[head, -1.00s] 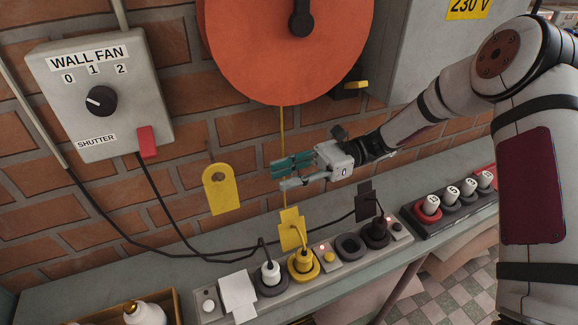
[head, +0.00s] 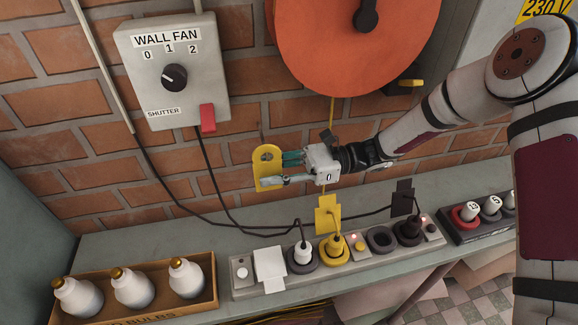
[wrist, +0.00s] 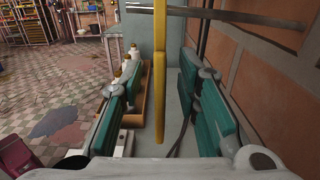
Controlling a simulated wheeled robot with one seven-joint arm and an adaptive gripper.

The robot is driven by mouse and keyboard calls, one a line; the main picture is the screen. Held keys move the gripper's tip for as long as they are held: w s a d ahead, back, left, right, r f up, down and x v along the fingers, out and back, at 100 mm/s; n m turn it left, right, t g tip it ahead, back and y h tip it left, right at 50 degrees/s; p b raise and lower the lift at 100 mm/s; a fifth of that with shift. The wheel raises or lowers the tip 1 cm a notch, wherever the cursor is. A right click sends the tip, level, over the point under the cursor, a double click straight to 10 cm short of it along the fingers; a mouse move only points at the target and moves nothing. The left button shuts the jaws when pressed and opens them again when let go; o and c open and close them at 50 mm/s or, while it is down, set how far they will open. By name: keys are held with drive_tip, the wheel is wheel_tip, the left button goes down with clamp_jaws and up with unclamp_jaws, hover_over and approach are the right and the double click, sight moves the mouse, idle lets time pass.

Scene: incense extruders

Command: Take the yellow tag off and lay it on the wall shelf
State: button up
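The yellow tag (head: 268,152), a flat plate with a rounded top and a hole, is upright against the brick wall below the wall fan box. My gripper (head: 274,169) is at its right side in the head view, with the fingers reaching to it. In the wrist view the tag (wrist: 160,90) is edge-on between the two green-padded fingers of my gripper (wrist: 158,105). A gap shows on each side, so the gripper is open around it. A grey-green ledge (head: 345,282) runs along the wall below; I cannot tell whether it is the wall shelf.
A power strip (head: 330,265) with plugs and a smaller yellow tag (head: 328,214) lies on the ledge, below my gripper. A box of bulbs (head: 190,312) stands at left. The wall fan box (head: 200,75) and red reel (head: 340,50) are above. Black cables hang nearby.

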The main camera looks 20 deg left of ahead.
drive_tip(key=shift+s+a, duration=0.25)
drive_tip(key=shift+a, duration=0.15)
clamp_jaws()
drive_tip(key=shift+r, duration=0.25)
drive_tip(key=shift+d, duration=0.1)
drive_tip(key=shift+s+d+r+p, duration=0.1)
drive_tip(key=shift+s+d+p, duration=0.4)
drive_tip(key=shift+s+p, duration=0.3)
drive_tip(key=shift+s+d+r+p, duration=0.1)
drive_tip(key=shift+s+d+p, duration=0.45)
drive_tip(key=shift+s, duration=0.35)
drive_tip(key=shift+s+d+p, duration=0.45)
drive_tip(key=shift+s+p, duration=0.3)
drive_tip(key=shift+s, duration=0.1)
